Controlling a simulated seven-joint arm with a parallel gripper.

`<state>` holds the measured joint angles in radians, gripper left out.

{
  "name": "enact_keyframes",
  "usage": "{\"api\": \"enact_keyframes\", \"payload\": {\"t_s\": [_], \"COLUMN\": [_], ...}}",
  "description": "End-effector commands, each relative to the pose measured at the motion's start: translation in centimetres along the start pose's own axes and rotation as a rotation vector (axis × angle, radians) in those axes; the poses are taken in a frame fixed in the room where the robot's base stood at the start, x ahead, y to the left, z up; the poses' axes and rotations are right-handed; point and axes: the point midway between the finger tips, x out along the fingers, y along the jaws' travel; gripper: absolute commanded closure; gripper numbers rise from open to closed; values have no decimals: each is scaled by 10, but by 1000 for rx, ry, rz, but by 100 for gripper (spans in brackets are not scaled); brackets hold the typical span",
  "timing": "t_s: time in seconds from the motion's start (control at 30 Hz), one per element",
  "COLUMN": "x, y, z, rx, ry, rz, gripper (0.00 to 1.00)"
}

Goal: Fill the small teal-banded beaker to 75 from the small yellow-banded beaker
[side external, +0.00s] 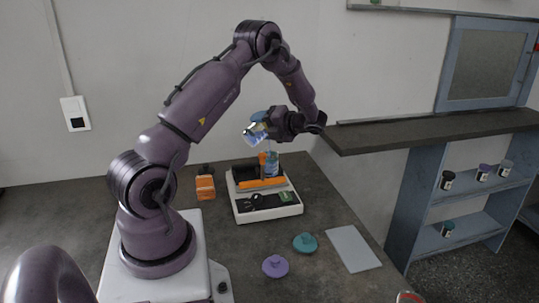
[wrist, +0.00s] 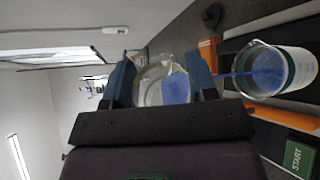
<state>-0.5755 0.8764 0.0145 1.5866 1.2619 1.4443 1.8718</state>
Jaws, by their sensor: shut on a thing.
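My gripper (side external: 268,126) is shut on a small clear beaker, taken as the yellow-banded one (side external: 252,133), and holds it strongly tilted above the machine. In the wrist view this beaker (wrist: 150,88) sits between my two fingers with blue material inside; its band is not clear. The small teal-banded beaker (side external: 272,164) stands upright below, on the machine. In the wrist view the teal-banded beaker (wrist: 290,68) has blue material in it, and a thin blue streak shows at its rim on the side of the held beaker. The fill marks are too small to read.
The white machine (side external: 270,214) has an orange bar (side external: 262,184) and a green START button (wrist: 299,158). An orange item (side external: 205,187) stands left of it. A teal disc (side external: 305,243), a purple disc (side external: 275,266) and a grey pad (side external: 353,248) lie in front. Shelves with jars stand right.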

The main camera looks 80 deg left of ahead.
Motion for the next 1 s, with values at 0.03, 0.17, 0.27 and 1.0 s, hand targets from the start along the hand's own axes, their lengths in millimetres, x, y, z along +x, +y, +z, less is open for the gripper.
{"api": "enact_keyframes", "payload": {"t_s": [0.03,0.17,0.27,1.0], "x": [0,0,0,0], "y": [0,0,-1,28], "z": [0,0,0,-10], "rx": [2,7,11,-495], "ry": [0,1,1,-73], "rz": [1,3,5,-209], "gripper": [74,74,74,74]}}
